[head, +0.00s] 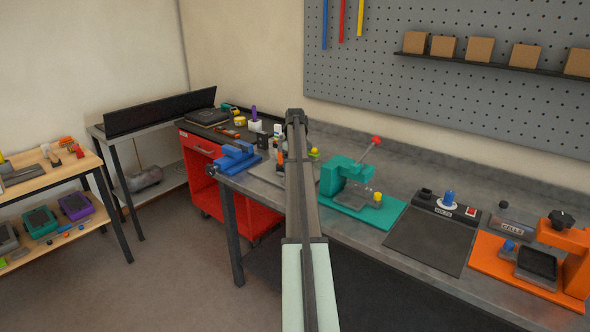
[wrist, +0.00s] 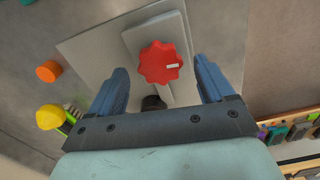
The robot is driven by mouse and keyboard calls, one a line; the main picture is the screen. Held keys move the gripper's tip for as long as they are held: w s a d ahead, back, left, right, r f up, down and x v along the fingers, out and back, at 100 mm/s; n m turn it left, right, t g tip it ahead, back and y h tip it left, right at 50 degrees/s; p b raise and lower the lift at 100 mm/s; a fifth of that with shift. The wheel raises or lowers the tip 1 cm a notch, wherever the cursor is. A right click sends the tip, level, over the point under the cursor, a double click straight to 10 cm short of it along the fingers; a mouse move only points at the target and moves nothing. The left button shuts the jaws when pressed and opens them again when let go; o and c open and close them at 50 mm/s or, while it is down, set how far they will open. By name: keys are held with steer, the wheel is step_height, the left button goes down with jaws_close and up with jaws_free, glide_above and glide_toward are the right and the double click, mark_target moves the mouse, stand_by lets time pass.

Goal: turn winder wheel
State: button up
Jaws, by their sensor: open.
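The red winder wheel (wrist: 159,63) has a scalloped rim and a small white mark on its right side. It sits on a grey block (wrist: 138,36) above a grey plate (wrist: 87,45) in the wrist view. My gripper (wrist: 161,66) is open, with one blue finger to the left and one to the right of the wheel in the picture. The fingers look apart from it; how far above it they are I cannot tell. In the head view my arm hides the wheel, and part of the grey plate (head: 264,174) shows beside it.
An orange round piece (wrist: 48,71) and a yellow knob (wrist: 49,117) lie left of the plate in the wrist view. In the head view, a blue vise (head: 236,157) stands left of my arm. A teal press (head: 345,175) with a red-tipped lever stands close on the right.

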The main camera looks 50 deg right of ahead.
steer(key=shift+f, duration=0.8)
steer(key=c, duration=1)
steer(key=shift+m, duration=0.9)
steer(key=shift+c, duration=0.2)
steer(key=o, duration=1)
steer(key=shift+o, duration=0.2)
step_height(320, 180, up, 14)
